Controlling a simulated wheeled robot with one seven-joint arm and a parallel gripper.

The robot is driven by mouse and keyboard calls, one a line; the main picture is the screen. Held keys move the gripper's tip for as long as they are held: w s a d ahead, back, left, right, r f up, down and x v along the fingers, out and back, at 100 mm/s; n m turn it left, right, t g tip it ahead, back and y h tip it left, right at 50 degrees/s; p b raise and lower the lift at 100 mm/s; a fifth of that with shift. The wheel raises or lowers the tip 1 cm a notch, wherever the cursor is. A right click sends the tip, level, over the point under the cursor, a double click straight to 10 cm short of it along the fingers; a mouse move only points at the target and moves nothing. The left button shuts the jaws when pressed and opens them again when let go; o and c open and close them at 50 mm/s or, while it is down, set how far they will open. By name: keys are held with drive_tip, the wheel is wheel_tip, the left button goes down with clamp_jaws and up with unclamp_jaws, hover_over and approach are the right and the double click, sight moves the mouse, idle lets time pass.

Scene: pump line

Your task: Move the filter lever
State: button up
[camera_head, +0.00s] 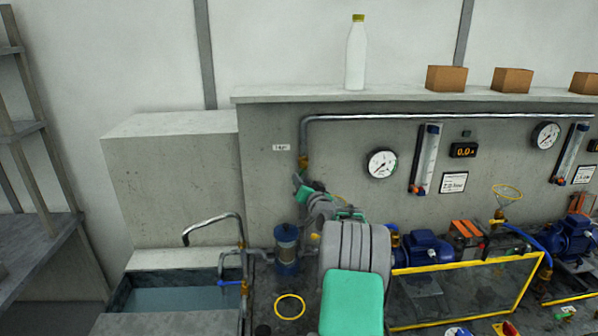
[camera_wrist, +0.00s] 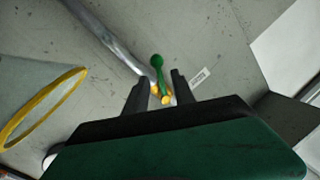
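The filter lever (camera_wrist: 158,63) is green with a rounded end, on a brass valve (camera_wrist: 166,99) on the pipe at the wall. In the wrist view it shows between and beyond the two dark fingers of my gripper (camera_wrist: 160,78). The fingers are apart with a gap around the lever's line; I cannot tell whether either touches it. In the head view my gripper (camera_head: 298,180) is just below the brass valve (camera_head: 303,162), and the lever is not clearly visible there. The blue filter housing (camera_head: 286,250) stands below, left of my arm.
A grey pipe (camera_head: 400,117) runs along the wall, with a white label (camera_head: 281,148) beside the valve. A round gauge (camera_head: 381,164) and flow tube (camera_head: 425,160) are to the right. A water basin (camera_head: 180,299) is lower left, and a yellow ring (camera_head: 290,307) is lower down.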

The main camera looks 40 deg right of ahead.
drive_tip(key=p+x, duration=0.1)
drive_tip(key=x, duration=0.2)
drive_tip(key=shift+w+d, duration=0.1)
drive_tip(key=shift+w, duration=0.15)
clamp_jaws()
idle(1.2)
